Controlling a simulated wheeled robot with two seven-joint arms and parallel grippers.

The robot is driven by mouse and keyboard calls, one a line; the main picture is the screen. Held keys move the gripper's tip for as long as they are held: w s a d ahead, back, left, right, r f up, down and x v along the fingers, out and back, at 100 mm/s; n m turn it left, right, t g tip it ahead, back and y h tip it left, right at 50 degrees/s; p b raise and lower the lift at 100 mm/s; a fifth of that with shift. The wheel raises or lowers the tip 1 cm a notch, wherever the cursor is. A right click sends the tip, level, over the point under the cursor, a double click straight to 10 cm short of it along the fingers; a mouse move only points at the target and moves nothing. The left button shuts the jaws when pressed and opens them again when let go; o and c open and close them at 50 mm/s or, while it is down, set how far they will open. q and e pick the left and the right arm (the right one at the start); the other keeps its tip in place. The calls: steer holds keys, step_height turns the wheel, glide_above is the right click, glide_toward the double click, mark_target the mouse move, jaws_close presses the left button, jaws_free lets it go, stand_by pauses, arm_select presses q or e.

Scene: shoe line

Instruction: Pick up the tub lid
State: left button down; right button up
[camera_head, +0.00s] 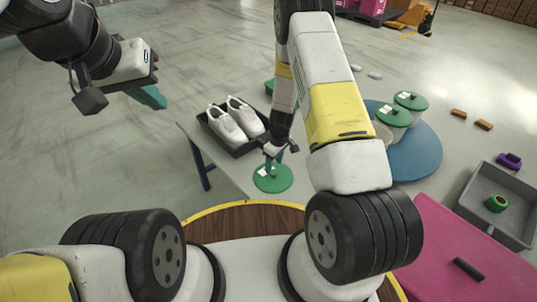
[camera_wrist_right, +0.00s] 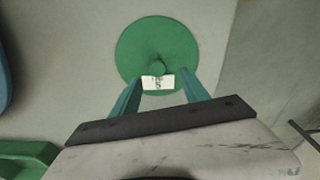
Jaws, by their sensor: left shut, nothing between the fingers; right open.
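A round green tub lid (camera_head: 273,178) with a small knob and a white label lies on the grey table, in front of the shoe tray. In the right wrist view the lid (camera_wrist_right: 157,48) lies just beyond the fingers, its knob and label near the gap between them. My right gripper (camera_wrist_right: 162,90) is open, with teal fingers spread to either side of the label; I cannot tell whether they touch the lid. In the head view my right gripper (camera_head: 271,160) is over the lid. My left gripper (camera_head: 152,98) is shut and empty, off to the left above the floor.
White shoes (camera_head: 238,118) sit in a black tray (camera_head: 222,139) on the table (camera_head: 232,177). Tubs with green lids (camera_head: 394,115) stand on a blue round stand (camera_head: 417,155) at right. A grey bin (camera_head: 508,190) holds a green roll (camera_head: 497,203). A pink surface (camera_head: 450,245) is at lower right.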

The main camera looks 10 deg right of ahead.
mark_target(273, 172)
steer(key=f, duration=0.5)
steer(key=shift+w+f, duration=0.35)
jaws_close()
